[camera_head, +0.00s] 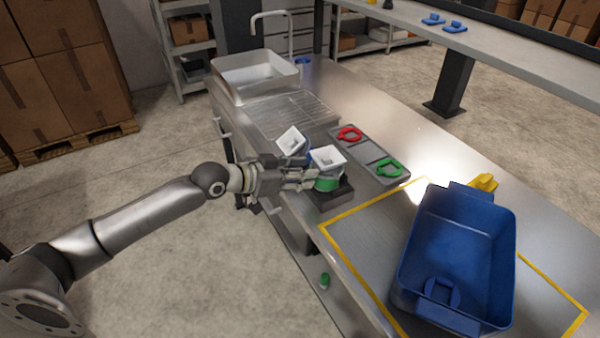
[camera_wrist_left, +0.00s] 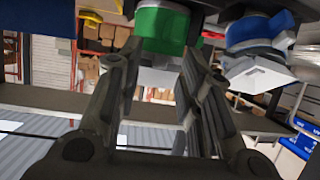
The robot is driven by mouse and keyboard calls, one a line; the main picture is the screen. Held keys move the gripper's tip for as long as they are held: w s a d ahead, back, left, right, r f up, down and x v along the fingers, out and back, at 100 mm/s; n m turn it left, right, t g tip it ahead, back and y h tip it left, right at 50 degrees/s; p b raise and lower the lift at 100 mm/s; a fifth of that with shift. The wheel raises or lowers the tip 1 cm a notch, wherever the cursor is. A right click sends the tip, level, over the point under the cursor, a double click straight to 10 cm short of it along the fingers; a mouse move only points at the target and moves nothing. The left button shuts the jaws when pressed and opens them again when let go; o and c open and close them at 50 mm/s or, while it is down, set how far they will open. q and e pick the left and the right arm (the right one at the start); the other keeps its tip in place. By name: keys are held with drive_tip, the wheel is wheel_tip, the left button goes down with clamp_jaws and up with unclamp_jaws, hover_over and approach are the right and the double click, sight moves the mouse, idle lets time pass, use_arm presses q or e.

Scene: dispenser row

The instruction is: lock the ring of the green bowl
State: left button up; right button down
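The green bowl is a white square-topped bowl (camera_head: 328,156) with a green ring (camera_head: 326,184) below it, on a dark block (camera_head: 337,196) at the counter's near edge. My left gripper (camera_head: 312,180) reaches it from the left, with its fingertips at the green ring. In the left wrist view, the green ring (camera_wrist_left: 163,28) shows between the two fingertips (camera_wrist_left: 160,50), and the white bowl (camera_wrist_left: 160,77) is below it in the picture. I cannot tell whether the fingers press on the ring. My right gripper is not in view.
A tilted white bowl (camera_head: 291,140) with a blue ring stands close behind my left gripper. A grey tray (camera_head: 371,152) holds a red piece (camera_head: 349,133) and a green piece (camera_head: 389,168). A blue bin (camera_head: 408,268) and a yellow piece (camera_head: 484,182) are to the right.

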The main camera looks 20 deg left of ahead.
use_arm(q)
drive_tip(key=v, duration=1.2)
idle(0.6)
